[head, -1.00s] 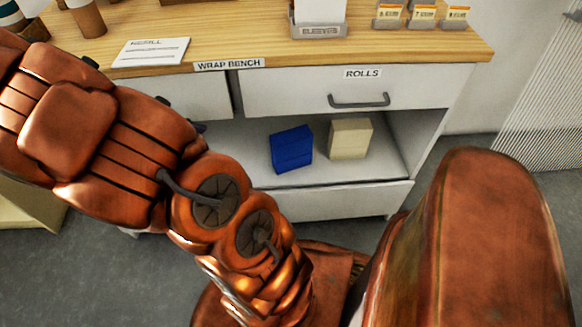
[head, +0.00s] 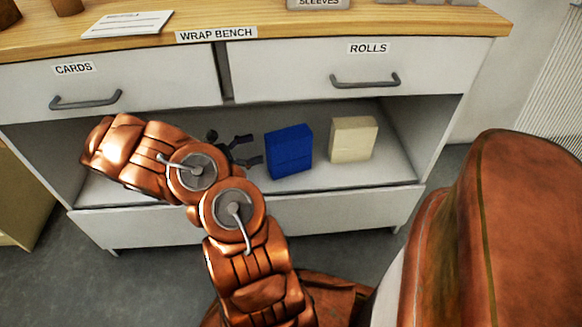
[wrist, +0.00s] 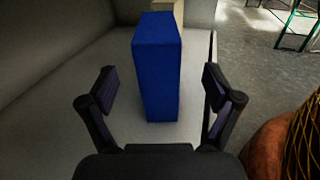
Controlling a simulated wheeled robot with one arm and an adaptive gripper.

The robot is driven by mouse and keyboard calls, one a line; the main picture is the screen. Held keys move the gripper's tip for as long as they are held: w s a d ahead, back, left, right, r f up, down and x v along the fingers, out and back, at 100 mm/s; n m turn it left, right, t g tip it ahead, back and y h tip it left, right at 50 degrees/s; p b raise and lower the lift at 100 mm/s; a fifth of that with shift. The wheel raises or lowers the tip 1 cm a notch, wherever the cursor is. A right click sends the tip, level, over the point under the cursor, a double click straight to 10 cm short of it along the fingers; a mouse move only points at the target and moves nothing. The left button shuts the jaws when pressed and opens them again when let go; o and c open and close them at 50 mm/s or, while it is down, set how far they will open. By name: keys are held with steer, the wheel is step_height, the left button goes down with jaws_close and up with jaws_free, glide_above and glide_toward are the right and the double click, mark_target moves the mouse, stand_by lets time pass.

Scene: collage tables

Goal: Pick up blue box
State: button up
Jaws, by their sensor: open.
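The blue box (head: 289,152) stands upright on the open shelf under the bench drawers. In the wrist view the blue box (wrist: 157,68) stands ahead of my gripper (wrist: 158,92), roughly centred between its two black fingers. My gripper is open and empty. In the head view my gripper (head: 251,149) is just left of the box, fingers pointing toward it. No contact with the box can be made out.
A cream box (head: 353,139) stands right of the blue box on the same shelf (head: 335,180). The drawers and worktop of the wrap bench (head: 140,83) lie close above. The left shelf area is otherwise clear.

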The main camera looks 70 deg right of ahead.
mark_target(269, 165)
steer(key=shift+s+d+f, duration=0.35)
steer(key=shift+d+f, duration=0.1)
steer(key=shift+f, duration=0.25)
step_height(269, 165, down, 8)
steer(key=b, duration=0.3)
steer(key=shift+r, duration=0.15)
steer(key=shift+b+x, duration=1.05)
steer(key=shift+x, duration=2.7)
steer(key=shift+r, duration=0.2)
steer(key=c, duration=1.4)
steer(key=shift+r, duration=0.1)
